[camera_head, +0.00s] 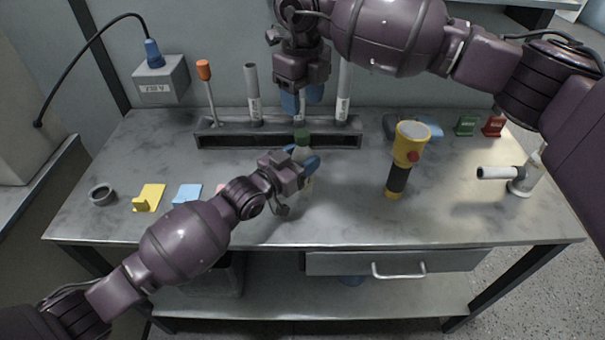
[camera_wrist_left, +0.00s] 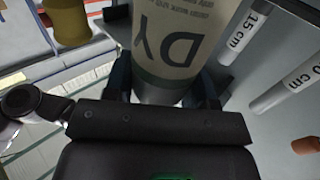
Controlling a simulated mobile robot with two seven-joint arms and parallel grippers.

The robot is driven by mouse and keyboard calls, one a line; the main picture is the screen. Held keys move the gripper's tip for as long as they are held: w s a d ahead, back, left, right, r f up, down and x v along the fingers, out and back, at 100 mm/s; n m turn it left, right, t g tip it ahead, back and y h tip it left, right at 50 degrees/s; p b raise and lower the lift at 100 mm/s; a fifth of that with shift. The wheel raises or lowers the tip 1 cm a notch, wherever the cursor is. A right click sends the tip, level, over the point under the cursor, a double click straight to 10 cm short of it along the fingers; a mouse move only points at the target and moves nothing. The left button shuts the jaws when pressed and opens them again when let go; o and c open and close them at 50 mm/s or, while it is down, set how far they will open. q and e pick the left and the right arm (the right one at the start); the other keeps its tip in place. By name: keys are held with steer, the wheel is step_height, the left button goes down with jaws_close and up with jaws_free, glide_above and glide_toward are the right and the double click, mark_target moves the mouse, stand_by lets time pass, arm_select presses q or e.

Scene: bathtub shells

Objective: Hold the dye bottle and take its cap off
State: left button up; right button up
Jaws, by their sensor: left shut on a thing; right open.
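The dye bottle (camera_wrist_left: 180,45) is pale with dark "DY" lettering in the left wrist view, standing between the two fingers there. Its green cap (camera_head: 302,137) shows in the head view, on top of the bottle. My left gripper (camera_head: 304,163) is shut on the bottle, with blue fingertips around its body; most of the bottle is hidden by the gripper. My right gripper (camera_head: 301,101) is open and empty, its blue fingertips pointing down above the cap, apart from it.
A dark rack (camera_head: 225,140) with upright tubes stands behind the bottle. A yellow flashlight (camera_head: 409,145) is to the right, and a white pipe fitting (camera_head: 497,173) farther right. Yellow (camera_head: 152,194) and blue (camera_head: 187,193) pieces and a small grey cup (camera_head: 102,195) lie left. The front middle of the table is clear.

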mark_target(302, 133)
arm_select(q)
jaws_close()
arm_select(e)
steer(key=m, duration=2.6)
steer(key=shift+m, duration=0.3)
steer(key=shift+f, duration=4)
